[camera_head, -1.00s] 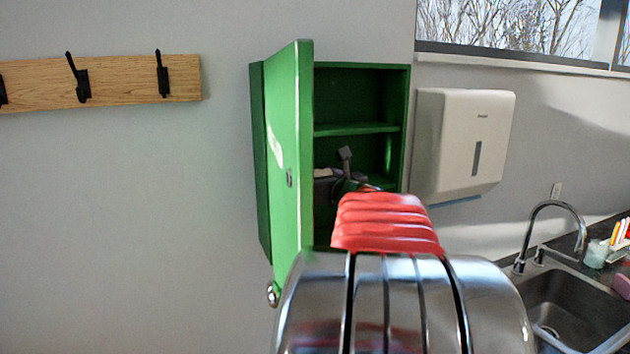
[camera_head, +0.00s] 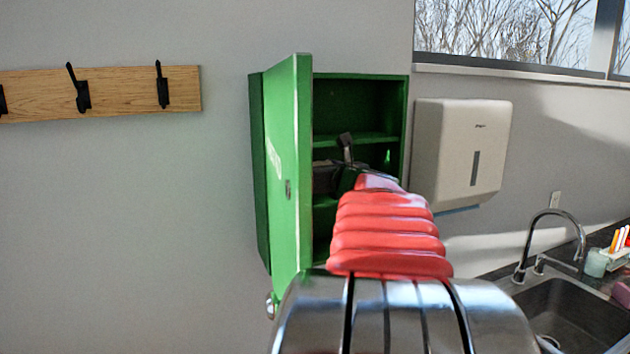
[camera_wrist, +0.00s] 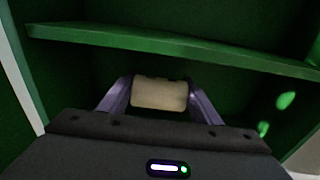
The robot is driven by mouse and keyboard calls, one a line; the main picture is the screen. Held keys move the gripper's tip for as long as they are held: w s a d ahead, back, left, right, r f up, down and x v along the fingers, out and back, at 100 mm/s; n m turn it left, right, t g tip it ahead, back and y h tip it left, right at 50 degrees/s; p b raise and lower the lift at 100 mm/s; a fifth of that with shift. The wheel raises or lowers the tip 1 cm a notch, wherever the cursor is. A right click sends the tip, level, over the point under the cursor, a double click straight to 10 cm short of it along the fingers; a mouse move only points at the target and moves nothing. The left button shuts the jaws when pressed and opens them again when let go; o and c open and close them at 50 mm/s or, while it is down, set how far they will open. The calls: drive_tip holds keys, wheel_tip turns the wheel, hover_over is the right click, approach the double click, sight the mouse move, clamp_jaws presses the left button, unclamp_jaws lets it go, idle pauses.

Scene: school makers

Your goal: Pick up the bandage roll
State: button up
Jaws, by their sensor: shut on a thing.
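The pale, cream-coloured bandage roll (camera_wrist: 160,94) is between the two purple-grey fingers of my gripper (camera_wrist: 160,86) in the wrist view. The fingers touch it at both ends, and my gripper is shut on it. The roll lies crosswise, below the edge of a green shelf (camera_wrist: 150,42) in that picture. In the head view, my gripper (camera_head: 328,178) is at the open front of the green cabinet (camera_head: 404,110), near its middle shelf. I cannot make out the roll there; my arm and the door hide much of the inside.
The green cabinet door (camera_head: 287,165) stands open, close on the left of my gripper. A white dispenser (camera_head: 462,152) is on the wall to the right. A sink (camera_head: 575,318) with a tap (camera_head: 524,250) is at lower right. A hook rail (camera_head: 125,90) hangs at left.

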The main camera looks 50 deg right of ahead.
drive_tip(key=shift+s+r, duration=0.2)
drive_tip(key=shift+r, duration=0.4)
drive_tip(key=shift+s+r, duration=0.2)
drive_tip(key=shift+r, duration=0.4)
drive_tip(key=s+a, duration=0.2)
drive_tip(key=s, duration=1.6)
drive_tip(key=shift+s+a, duration=0.35)
drive_tip(key=shift+a, duration=0.05)
